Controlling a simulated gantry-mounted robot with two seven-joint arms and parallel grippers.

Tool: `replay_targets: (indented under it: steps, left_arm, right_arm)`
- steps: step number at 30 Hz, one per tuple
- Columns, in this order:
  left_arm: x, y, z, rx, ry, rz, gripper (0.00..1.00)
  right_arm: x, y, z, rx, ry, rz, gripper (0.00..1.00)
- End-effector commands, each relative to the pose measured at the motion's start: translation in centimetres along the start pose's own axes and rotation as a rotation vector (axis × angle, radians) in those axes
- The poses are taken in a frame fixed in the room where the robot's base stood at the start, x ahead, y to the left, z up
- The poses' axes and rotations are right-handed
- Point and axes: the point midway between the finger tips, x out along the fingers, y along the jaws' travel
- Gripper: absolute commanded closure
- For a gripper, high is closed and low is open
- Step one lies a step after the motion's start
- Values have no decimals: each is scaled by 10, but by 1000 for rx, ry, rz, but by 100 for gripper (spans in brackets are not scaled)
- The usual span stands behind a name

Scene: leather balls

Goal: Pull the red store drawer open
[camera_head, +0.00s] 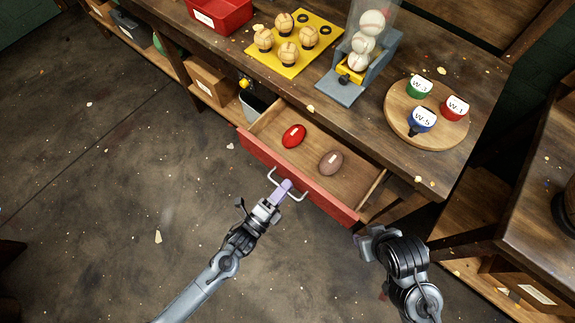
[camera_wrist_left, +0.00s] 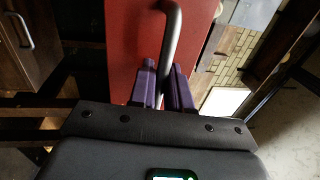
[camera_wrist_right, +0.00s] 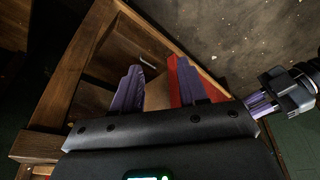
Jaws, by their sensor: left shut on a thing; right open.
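The red store drawer (camera_head: 325,199) stands pulled out from under the workbench in the head view. A red ball (camera_head: 293,136) and a brown ball (camera_head: 331,162) lie in it, apart from each other. My left gripper (camera_head: 284,190) is shut on the drawer's metal handle (camera_head: 298,197). In the left wrist view, the purple fingers (camera_wrist_left: 165,85) close around the handle bar (camera_wrist_left: 173,35) in front of the red drawer face (camera_wrist_left: 133,40). My right gripper is open and empty; its fingers (camera_wrist_right: 145,93) show in the right wrist view, near the drawer's right end.
On the bench stand a yellow board (camera_head: 296,45) with several tan balls, a ball dispenser (camera_head: 362,60) and a round wooden board (camera_head: 398,111) with three labelled cups. A red bin (camera_head: 219,14) is at the back. The floor (camera_head: 110,190) before the drawer is open.

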Motion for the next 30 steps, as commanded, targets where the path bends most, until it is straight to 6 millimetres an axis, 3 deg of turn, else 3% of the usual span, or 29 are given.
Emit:
replay_targets:
  steps: [3,10,26,27,30]
  left_arm:
    - [-22,-8,0,0,1,1,100]
    - [-48,-11,0,1,1,-1,100]
    - [-56,-11,0,1,1,-2,100]
    - [-56,-11,0,1,1,-2,77]
    - [-56,-11,0,1,1,-2,70]
  right_arm:
    - [-13,0,-4,0,0,-1,57]
    - [-22,0,-6,1,-2,-1,57]
    - [-23,1,-6,0,-3,0,57]
    - [-23,1,-6,0,-3,0,57]
    - [-23,1,-6,-1,-3,1,57]
